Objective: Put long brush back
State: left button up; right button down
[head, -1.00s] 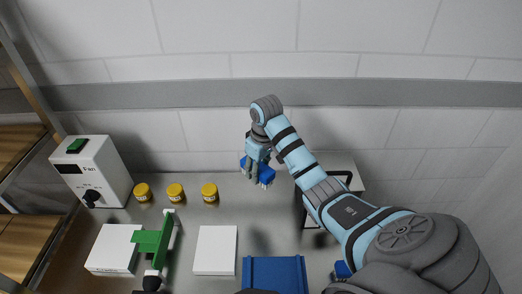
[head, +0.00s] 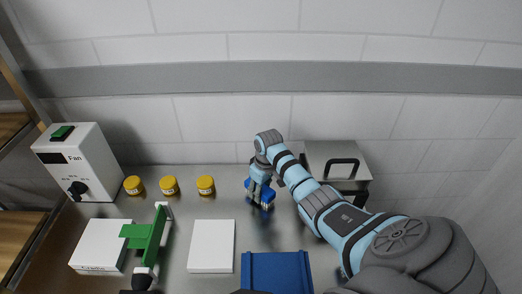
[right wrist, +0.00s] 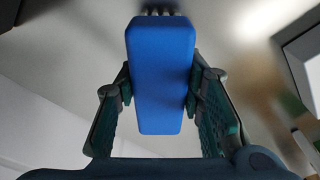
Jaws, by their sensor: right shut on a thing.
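A brush with a blue block-shaped body (right wrist: 161,75) is held between the fingers of my right gripper (right wrist: 160,95) in the right wrist view. Dark bristles show at its far end. In the head view, my right gripper (head: 261,199) points down over the steel table, right of the yellow jars, and blue parts of the brush (head: 268,196) show around the fingers. The fingers are shut on the brush. Most of the brush is hidden by the gripper in the head view.
A blue tray (head: 250,275) lies at the front. A metal box with a black handle (head: 342,161) is right of my gripper.

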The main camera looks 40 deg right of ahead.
aim_at(265, 189)
jog(key=shift+s+r, duration=0.1)
jog(key=c, duration=1.1)
grip_release()
jog(key=shift+o, duration=0.2)
notch_tip(265, 189, up, 12)
jog(key=s+p, duration=0.1)
jog(key=p, duration=0.3)
jog(key=shift+s, duration=0.2)
jog(key=shift+d, duration=0.1)
